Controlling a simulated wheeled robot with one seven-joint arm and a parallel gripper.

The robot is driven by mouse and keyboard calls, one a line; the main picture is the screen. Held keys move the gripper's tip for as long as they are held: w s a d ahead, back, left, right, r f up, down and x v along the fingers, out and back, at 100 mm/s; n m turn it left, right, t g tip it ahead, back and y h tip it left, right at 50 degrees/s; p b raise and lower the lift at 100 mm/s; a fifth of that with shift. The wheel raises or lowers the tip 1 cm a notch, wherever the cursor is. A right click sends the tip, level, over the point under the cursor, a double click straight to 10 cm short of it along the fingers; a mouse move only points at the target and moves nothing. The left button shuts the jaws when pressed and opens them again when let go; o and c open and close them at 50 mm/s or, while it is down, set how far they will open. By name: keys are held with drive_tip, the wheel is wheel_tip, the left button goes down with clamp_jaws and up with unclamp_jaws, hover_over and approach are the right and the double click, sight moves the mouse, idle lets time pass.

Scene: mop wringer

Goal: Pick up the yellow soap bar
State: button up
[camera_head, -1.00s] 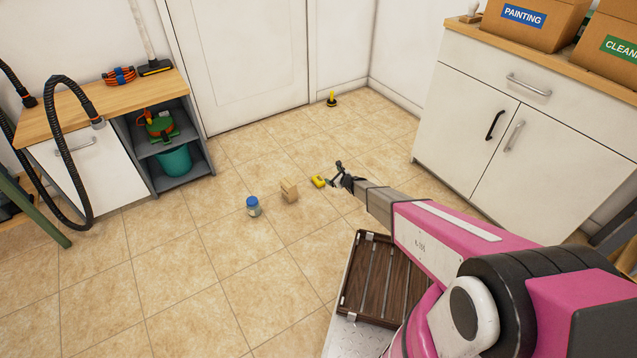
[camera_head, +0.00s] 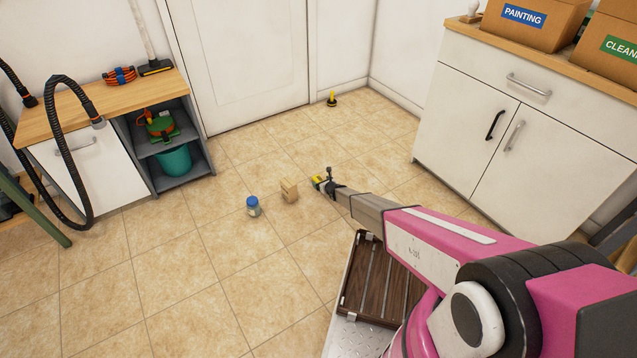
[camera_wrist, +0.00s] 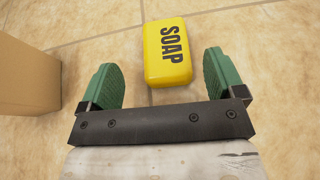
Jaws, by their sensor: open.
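The yellow soap bar (camera_wrist: 167,55), with "SOAP" in black letters, lies on the tiled floor. In the wrist view it sits between and a little beyond the two green fingertips of my gripper (camera_wrist: 163,80), nearer the right finger. Its near end reaches into the gap between the fingers, and neither finger touches it visibly. In the head view the soap bar (camera_head: 316,181) is partly hidden by my gripper (camera_head: 324,182). My gripper is open and empty.
A cardboard-brown box (camera_head: 289,190) stands on the floor just left of my gripper; it also shows in the wrist view (camera_wrist: 28,60). A blue-lidded jar (camera_head: 253,206) stands farther left. A white cabinet (camera_head: 470,130) is at the right. Open floor surrounds these.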

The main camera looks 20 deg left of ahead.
sight(319, 179)
drive_tip(key=x, duration=0.4)
drive_tip(key=shift+w+d+f, duration=0.1)
drive_tip(key=shift+w+f, duration=0.15)
drive_tip(key=shift+w, duration=0.05)
drive_tip(key=c, duration=1)
drive_tip(key=shift+r, duration=0.1)
drive_tip(key=shift+c, duration=0.2)
